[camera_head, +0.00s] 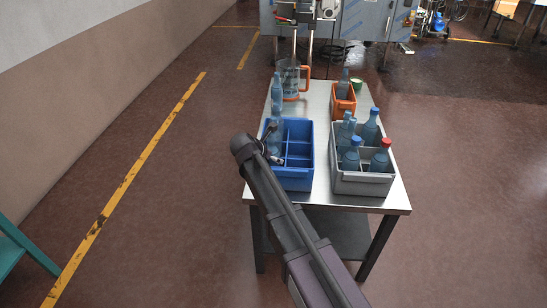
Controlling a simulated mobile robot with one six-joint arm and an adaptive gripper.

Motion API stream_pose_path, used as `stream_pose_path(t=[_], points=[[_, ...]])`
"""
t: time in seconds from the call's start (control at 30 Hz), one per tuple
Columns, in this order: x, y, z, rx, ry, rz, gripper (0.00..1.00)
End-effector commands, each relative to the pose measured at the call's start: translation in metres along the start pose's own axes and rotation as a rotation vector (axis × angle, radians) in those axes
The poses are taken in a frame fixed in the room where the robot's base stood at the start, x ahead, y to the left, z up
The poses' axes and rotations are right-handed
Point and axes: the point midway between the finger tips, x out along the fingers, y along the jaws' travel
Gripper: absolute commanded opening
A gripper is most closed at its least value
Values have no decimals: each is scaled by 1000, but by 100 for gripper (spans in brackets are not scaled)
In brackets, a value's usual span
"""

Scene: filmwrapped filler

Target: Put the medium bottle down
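My gripper (273,156) is small in view at the left side of the blue crate (293,184), mostly hidden by my own arm. A clear bluish bottle (276,128) stands upright at the crate's left column, close to the fingers. I cannot tell whether the fingers touch it or whether its base rests on the crate floor. Another blue-capped bottle (277,94) is upright behind it, beside the jug. I cannot tell by size which bottle is the medium one. The other blue crate compartments in view look empty.
A grey crate (362,184) on the right holds several bottles, one red-capped (384,156). An orange bin (343,107) with a bottle stands behind it. A jug with an orange handle (291,79) is at the back left. The metal table (322,193) has a narrow bare strip between the crates.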

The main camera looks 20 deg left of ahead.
Motion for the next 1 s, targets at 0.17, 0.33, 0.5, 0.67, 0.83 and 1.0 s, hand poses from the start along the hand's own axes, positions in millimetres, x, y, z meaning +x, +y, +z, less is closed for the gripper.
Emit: stream_pose_path(t=[0.17, 0.33, 0.5, 0.67, 0.83, 1.0], points=[[0, 0, 0, 0, 0, 0, 100], [-1, 0, 1, 0, 0, 0, 100], [-5, 0, 3, 0, 0, 0, 100], [-18, -1, 4, 0, 0, 0, 100], [-37, -1, 5, -1, 0, 0, 100], [-57, -1, 5, 0, 0, 0, 100]])
